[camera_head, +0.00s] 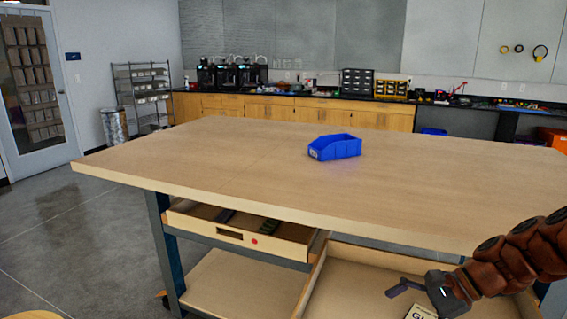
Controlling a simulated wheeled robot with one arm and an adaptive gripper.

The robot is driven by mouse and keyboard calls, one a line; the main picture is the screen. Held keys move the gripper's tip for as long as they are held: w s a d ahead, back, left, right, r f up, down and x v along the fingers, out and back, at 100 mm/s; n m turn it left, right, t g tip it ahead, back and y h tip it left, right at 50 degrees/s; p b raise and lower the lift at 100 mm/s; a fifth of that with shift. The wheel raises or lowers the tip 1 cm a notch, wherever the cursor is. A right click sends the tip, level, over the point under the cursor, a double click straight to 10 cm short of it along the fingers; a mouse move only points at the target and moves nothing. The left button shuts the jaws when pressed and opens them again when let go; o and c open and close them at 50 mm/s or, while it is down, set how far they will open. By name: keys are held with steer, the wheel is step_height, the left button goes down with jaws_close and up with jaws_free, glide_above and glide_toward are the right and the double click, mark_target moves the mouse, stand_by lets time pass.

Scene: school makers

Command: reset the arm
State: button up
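My arm (520,255) reaches in from the right edge, reddish brown and segmented. My gripper (408,288) is at its end, dark grey, at the lower right in front of the workbench. It hangs over an open wooden drawer (375,262) whose light interior shows below it. A pale item with dark lettering (420,313) lies just under the gripper at the bottom edge, partly cut off. I cannot tell whether the fingers are apart, or whether they touch anything.
A large wooden workbench (230,165) fills the middle, with a blue bin (335,147) on its otherwise bare top. A second open drawer (240,232) at the left holds small dark items. A wire shelf (140,92) stands by the back wall. Floor is free at the left.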

steer(key=s+a+r+n+g+h+p, duration=0.35)
steer(key=s+a+r+n+p, duration=0.4)
steer(key=s, duration=0.25)
steer(key=s+r+n+h+p, duration=0.2)
steer(key=s+r+n+p, duration=0.1)
steer(key=s, duration=0.3)
steer(key=s+d+r+n+h+p, duration=0.1)
steer(key=s+r+n+h+p, duration=0.1)
steer(key=s, duration=0.4)
steer(key=shift+s+r+n+h+p, duration=0.4)
steer(key=shift+n+h+p, duration=0.55)
steer(key=shift+n, duration=0.3)
